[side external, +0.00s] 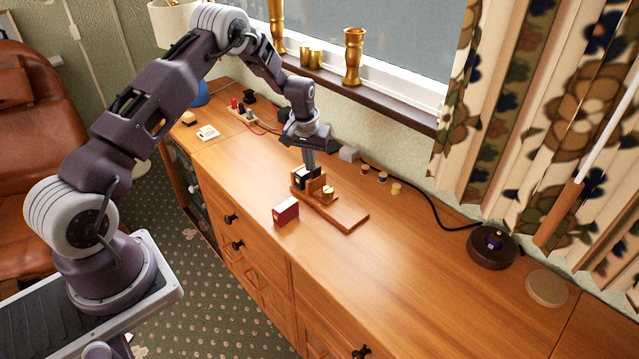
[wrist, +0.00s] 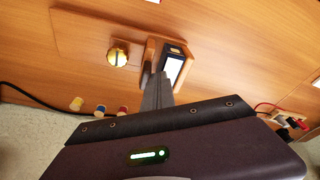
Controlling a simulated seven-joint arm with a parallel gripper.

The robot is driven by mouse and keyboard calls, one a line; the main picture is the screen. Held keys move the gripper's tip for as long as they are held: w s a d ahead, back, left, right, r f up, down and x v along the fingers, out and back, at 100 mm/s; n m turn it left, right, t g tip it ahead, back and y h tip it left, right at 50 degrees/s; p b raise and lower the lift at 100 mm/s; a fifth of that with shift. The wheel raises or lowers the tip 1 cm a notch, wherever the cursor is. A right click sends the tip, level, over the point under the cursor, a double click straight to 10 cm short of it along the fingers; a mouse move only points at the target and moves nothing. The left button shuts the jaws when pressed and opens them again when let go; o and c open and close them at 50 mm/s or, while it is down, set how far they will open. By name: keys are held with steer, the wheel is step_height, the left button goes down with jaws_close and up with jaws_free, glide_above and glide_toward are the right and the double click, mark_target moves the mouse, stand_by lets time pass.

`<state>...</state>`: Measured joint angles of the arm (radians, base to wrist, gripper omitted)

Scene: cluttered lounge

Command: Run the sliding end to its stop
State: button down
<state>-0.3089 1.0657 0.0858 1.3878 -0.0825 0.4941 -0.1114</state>
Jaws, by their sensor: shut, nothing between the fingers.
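A wooden book rack (side external: 346,217) lies on the sideboard, a flat board with upright wooden ends at its left part; its board also shows in the wrist view (wrist: 85,30). A dark book with pale pages (wrist: 173,67) stands by a wooden upright (wrist: 149,56), which I take for the sliding end. A small gold-coloured round piece (wrist: 118,57) is beside that upright, over the board. My gripper (side external: 309,165) is shut and empty, pointing down at the upright and book. In the wrist view its fingertips (wrist: 158,76) overlap the upright's lower edge; contact is unclear.
A red book (side external: 287,211) stands apart in front of the rack. Several small spools (side external: 381,177), a grey block (side external: 348,153) and a black cable (side external: 430,205) lie behind, near the wall. The sideboard's right part is clear up to a dark round dish (side external: 491,251).

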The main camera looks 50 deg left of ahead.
mark_target(328, 188)
steer(key=shift+d, duration=3.4)
steer(key=shift+w+a, duration=0.1)
steer(key=shift+a, duration=0.7)
step_height(328, 188, up, 7)
